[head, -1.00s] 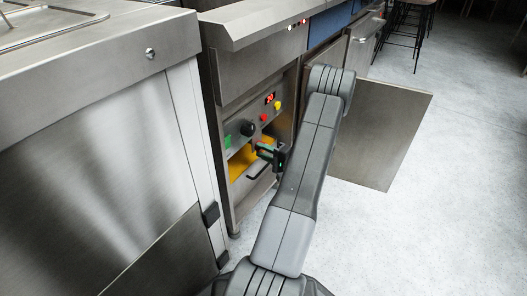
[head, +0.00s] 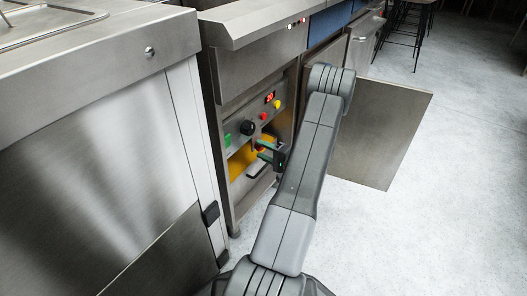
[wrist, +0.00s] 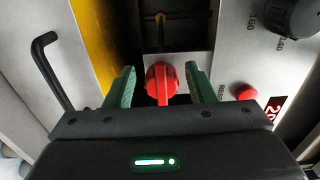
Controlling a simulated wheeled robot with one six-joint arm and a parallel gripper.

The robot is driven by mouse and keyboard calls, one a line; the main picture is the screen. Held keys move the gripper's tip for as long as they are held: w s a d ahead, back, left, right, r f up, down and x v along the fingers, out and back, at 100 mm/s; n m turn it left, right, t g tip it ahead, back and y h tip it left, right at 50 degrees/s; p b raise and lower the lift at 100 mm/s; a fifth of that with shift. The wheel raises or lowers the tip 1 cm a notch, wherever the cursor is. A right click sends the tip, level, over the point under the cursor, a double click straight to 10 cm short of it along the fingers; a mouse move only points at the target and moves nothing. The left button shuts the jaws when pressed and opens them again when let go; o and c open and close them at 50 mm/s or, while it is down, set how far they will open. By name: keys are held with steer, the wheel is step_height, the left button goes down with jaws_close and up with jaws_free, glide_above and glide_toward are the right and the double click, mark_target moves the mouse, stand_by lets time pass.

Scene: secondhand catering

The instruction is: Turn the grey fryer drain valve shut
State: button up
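A red knob (wrist: 162,82) sits on a small metal plate in the wrist view, between the fingers of my gripper (wrist: 162,88). Green-padded fingers stand open on either side of it, with a visible gap at each side. In the head view my gripper (head: 265,151) is at the front of the open fryer cabinet, below the control panel; the red knob is mostly hidden there. I cannot make out a grey valve; the only valve-like part near the fingers is red.
A black control knob (wrist: 290,15), a red button (wrist: 246,92) and a red display (wrist: 274,108) are to the right in the wrist view. A black bar handle (wrist: 48,70) and yellow panel (wrist: 95,35) are left. An open cabinet door (head: 380,130) stands right of my arm.

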steer(key=p+v, duration=0.3)
steer(key=v, duration=1)
steer(key=shift+s+d+p, duration=0.25)
steer(key=shift+d+p, duration=0.1)
steer(key=shift+w+a, duration=0.1)
steer(key=shift+a, duration=0.05)
steer(key=b+x, duration=0.3)
steer(key=x, duration=1)
steer(key=shift+w+a+b, duration=0.15)
steer(key=shift+a+b, duration=0.1)
steer(key=shift+b, duration=0.1)
